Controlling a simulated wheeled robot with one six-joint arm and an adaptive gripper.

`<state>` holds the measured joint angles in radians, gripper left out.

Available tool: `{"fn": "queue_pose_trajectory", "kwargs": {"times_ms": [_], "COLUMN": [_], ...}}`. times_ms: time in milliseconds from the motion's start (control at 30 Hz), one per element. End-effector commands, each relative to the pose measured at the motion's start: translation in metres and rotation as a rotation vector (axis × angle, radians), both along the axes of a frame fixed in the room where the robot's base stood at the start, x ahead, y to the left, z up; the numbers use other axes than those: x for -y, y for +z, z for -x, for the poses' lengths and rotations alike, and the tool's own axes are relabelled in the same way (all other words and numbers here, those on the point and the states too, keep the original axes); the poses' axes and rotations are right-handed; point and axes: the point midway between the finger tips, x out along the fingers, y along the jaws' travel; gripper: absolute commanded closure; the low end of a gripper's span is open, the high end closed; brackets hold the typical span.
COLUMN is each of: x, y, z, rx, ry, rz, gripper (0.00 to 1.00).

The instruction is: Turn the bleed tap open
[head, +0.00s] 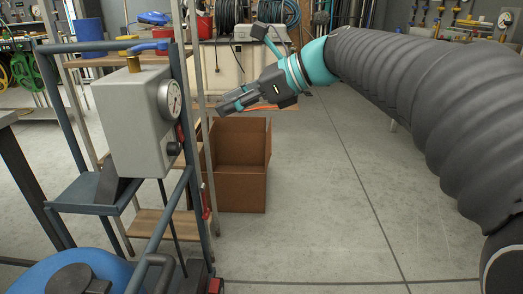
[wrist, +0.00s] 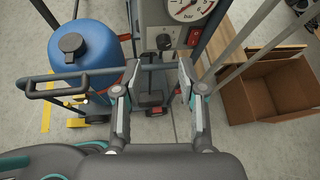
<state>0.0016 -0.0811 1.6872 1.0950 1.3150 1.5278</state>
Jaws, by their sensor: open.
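A tap with a blue lever (head: 150,47) on a brass body (head: 133,63) stands on top of a grey box (head: 125,120) on a blue-grey frame. The lever lies roughly level. The box carries a round gauge (head: 170,98), also at the top of the wrist view (wrist: 190,8). A black knob (wrist: 164,42) and a red switch (wrist: 193,41) sit below the gauge. My gripper (head: 223,106) is right of the box, apart from it. In the wrist view my gripper (wrist: 158,72) is open, with nothing between its fingers. The blue lever is out of the wrist view.
An open cardboard box (head: 237,190) stands on the floor right of the frame. A blue tank (wrist: 88,65) sits low at the frame, beside a dark handle bar (wrist: 60,82). Thin metal posts (head: 200,90) rise close to my gripper. The floor at right is clear.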

Motion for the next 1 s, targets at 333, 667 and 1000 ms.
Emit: {"fn": "queue_pose_trajectory", "kwargs": {"times_ms": [333, 667, 1000], "x": [0.024, 0.046, 0.052], "y": [-0.039, -0.068, -0.076], "z": [0.038, 0.064, 0.071], "rx": [0.222, 0.376, 0.414], "ry": [0.087, 0.184, 0.215], "rz": [0.255, 0.447, 0.496], "gripper": [0.60, 0.60, 0.60]}}
